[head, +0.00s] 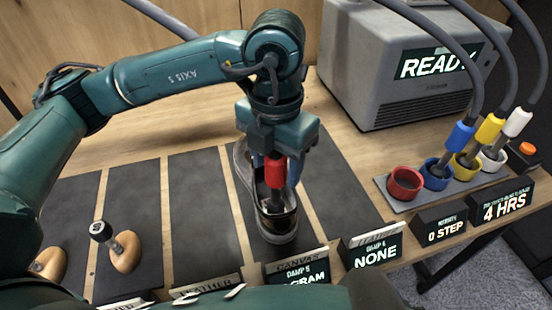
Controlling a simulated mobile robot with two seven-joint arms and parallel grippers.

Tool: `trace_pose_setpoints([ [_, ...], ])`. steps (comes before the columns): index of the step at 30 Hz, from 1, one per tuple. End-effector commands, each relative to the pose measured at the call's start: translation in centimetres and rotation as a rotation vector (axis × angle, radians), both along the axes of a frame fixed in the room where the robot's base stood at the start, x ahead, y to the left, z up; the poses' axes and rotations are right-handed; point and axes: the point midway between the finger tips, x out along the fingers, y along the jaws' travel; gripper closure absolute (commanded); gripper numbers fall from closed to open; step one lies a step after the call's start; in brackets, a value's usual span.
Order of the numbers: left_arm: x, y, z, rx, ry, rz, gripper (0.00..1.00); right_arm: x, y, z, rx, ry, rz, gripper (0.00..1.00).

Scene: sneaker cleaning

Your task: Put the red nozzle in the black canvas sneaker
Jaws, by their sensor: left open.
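The black canvas sneaker (279,228) stands on a dark mat strip behind the CANVAS sign, its toe towards me. The red nozzle (274,171) is upright, its dark lower end down in the sneaker's opening. My left gripper (275,181) is over the sneaker, pointing down, with its open fingers on either side of the red nozzle. The gripper and wrist hide the nozzle's top and part of the sneaker's heel. My right gripper is not in view.
The red holder (404,184) is empty. The blue nozzle (459,136), yellow nozzle (489,128) and white nozzle (516,121) stand in the holders beside it. A grey READY machine (390,75) is behind. Signs line the front edge.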

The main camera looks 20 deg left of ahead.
Motion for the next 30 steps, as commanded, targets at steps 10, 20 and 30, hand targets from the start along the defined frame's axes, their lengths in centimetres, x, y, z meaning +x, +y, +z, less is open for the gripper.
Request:
trace_pose_setpoints([
  [10, 0.1, -0.1, 4.6, -0.001, -0.007, 0.000, 0.46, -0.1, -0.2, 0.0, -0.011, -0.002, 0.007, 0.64],
  [20, 0.1, 0.0, 11.0, 0.001, -0.004, 0.001, 0.46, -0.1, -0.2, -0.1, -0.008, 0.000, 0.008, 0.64],
  [30, 0.0, 0.0, 12.4, 0.000, 0.000, -0.001, 0.46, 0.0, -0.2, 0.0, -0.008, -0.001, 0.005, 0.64],
])
